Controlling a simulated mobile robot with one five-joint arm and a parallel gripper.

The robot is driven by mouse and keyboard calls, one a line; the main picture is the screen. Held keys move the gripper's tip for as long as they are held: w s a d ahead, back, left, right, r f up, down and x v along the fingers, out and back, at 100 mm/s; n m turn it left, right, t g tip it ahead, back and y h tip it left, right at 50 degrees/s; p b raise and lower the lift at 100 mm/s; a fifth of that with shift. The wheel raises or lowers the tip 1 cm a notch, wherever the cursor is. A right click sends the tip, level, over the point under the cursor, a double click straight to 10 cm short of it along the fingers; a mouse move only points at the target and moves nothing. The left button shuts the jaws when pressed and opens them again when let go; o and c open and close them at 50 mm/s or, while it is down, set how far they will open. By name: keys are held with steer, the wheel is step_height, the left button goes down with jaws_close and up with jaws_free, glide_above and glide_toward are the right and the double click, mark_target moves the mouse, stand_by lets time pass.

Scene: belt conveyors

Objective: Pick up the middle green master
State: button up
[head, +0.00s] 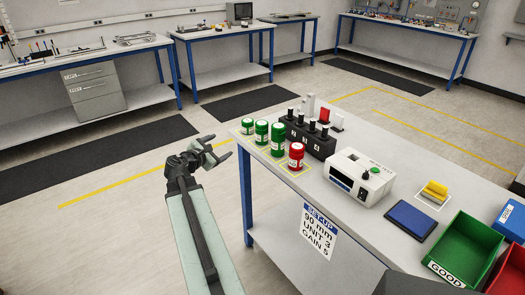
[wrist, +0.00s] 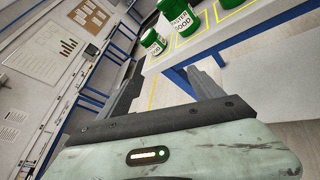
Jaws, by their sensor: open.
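Three green masters with white labels stand in a row at the left end of the bench. The middle green master (head: 262,133) is between a shorter green one (head: 247,127) at the far left and another green one (head: 278,140) nearer the red master. In the wrist view, the middle green master (wrist: 178,16) shows at the top edge with its top cut off, beside the shorter one (wrist: 152,42). My gripper (head: 221,149) is open and empty, off the left end of the bench and apart from all the masters. Its jaws also show in the wrist view (wrist: 165,78).
A red master (head: 296,155) stands at the right end of the row, in front of a black fixture block (head: 318,143). A white device (head: 358,178), a blue pad (head: 411,220) and a green bin (head: 465,252) lie further right. The floor left of the bench is clear.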

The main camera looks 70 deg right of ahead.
mark_target(258, 129)
steer(key=s+d+n+h, duration=0.1)
steer(key=s+d+n, duration=0.1)
steer(key=s+d, duration=0.1)
steer(key=s+d+r+n+g+h+b, duration=0.1)
steer(key=s+d, duration=0.1)
steer(key=s, duration=0.1)
steer(key=s+d+r+n+b, duration=0.1)
steer(key=s+d+n, duration=0.1)
steer(key=s+d, duration=0.1)
steer(key=shift+s+d+n+h, duration=0.3)
steer(key=shift+s+d+h, duration=0.1)
steer(key=shift+s, duration=0.1)
steer(key=shift+s+r, duration=0.15)
steer(key=shift+s, duration=0.05)
steer(key=shift+g, duration=0.3)
steer(key=shift+s+d, duration=0.15)
steer(key=shift+d, duration=1.15)
steer(key=shift+s+d, duration=0.2)
steer(key=shift+d, duration=1.15)
steer(key=shift+s+d, duration=0.15)
steer(key=shift+d, duration=1.15)
jaws_close()
